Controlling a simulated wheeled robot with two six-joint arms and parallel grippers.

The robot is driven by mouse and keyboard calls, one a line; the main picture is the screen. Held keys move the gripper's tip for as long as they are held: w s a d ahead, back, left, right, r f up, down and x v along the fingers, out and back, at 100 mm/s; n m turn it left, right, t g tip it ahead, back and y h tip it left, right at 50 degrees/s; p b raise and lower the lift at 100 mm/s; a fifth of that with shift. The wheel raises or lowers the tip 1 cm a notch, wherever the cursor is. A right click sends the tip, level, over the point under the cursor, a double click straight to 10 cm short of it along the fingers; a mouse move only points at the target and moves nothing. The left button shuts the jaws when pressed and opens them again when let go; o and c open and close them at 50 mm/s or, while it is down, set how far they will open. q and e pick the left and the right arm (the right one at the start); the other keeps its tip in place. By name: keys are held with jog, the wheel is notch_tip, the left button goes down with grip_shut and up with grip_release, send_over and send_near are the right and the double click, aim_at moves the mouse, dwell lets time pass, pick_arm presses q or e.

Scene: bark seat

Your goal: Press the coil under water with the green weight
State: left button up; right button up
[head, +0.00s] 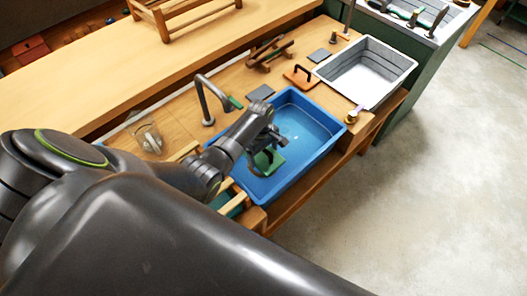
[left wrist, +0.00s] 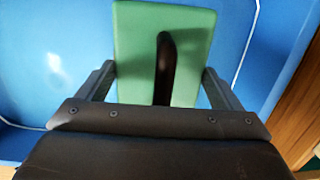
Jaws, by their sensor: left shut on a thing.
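The green weight (head: 275,159) is a flat green block with a dark handle on top. It is at the near left part of the blue tub (head: 326,158), which holds water. My left gripper (head: 262,150) reaches down into the tub and is shut on the weight. In the left wrist view, the fingers are at either side of the green weight (left wrist: 136,55), with the dark handle between them. I cannot make out the coil clearly; a dark curved shape beside the weight in the head view is too small to tell. My right gripper is not in view.
A grey basin (head: 365,72) stands at the right end of the wooden bench. A dark tap (head: 203,98) arches at the tub's left. A clear glass vessel (head: 148,138) is further left.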

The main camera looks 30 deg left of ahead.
pick_arm(q)
jog(key=shift+f+b, duration=3.2)
jog(key=shift+f, duration=1.35)
jog(key=o, duration=1.5)
jog(key=shift+o, duration=0.6)
notch_tip(320, 180, up, 17)
jog(key=p, duration=1.8)
jog(key=shift+r, duration=0.1)
